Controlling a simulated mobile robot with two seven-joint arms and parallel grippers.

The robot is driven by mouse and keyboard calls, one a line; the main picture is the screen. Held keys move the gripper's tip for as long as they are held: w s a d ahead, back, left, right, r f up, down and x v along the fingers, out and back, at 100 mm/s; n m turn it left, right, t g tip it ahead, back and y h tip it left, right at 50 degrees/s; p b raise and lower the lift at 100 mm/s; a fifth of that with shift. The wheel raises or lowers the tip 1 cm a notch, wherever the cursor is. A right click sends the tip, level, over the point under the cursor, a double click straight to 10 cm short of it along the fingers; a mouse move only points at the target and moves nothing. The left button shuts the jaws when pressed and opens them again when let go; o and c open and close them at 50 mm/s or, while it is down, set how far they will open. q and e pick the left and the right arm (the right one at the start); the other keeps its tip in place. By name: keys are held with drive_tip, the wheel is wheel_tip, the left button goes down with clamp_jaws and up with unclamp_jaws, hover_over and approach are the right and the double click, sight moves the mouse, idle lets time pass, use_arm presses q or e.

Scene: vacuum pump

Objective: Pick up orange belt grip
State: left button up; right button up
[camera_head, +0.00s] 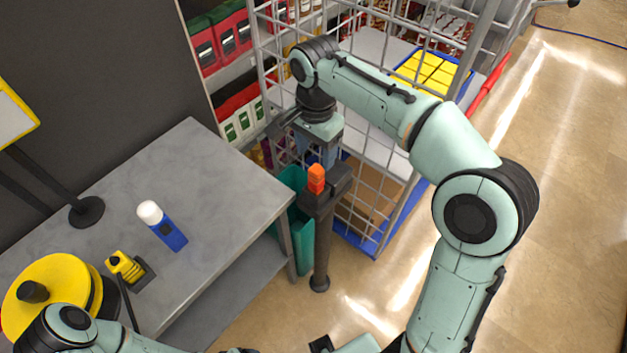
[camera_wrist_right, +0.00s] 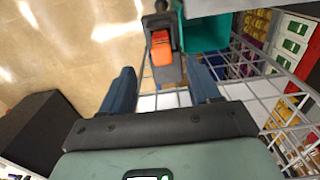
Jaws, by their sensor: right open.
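The orange belt grip (camera_head: 316,178) sits upright on top of a dark post (camera_head: 321,235) beside the table. In the right wrist view the orange belt grip (camera_wrist_right: 161,48) shows ahead of the fingers, near the middle of the gap between them. My right gripper (camera_head: 318,152) is open and empty, just above and behind the grip in the head view. Its two fingers (camera_wrist_right: 162,88) are spread apart, and the grip lies beyond their tips, not between them. My left arm shows only in part at the lower left of the head view; its fingers cannot be made out.
A grey table (camera_head: 215,185) holds a blue and white bottle (camera_head: 163,226), a yellow device (camera_head: 125,266) and a yellow reel (camera_head: 50,290). A wire cage cart (camera_head: 383,190) stands close behind the post. A teal bin (camera_head: 302,235) is beside the post. Open floor lies to the right.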

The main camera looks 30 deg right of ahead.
sight(317, 168)
wheel_tip(317, 168, down, 4)
drive_tip(key=shift+s+f+b, duration=0.1)
drive_tip(key=shift+s+b, duration=0.05)
drive_tip(key=shift+b, duration=0.15)
drive_tip(key=shift+w+d+f, duration=0.15)
drive_tip(key=shift+w+f, duration=0.05)
drive_tip(key=shift+f, duration=1.15)
drive_tip(key=shift+w+d+f, duration=0.15)
drive_tip(key=shift+f, duration=1.2)
drive_tip(key=c, duration=1.1)
drive_tip(key=shift+o, duration=0.2)
drive_tip(key=shift+r, duration=0.1)
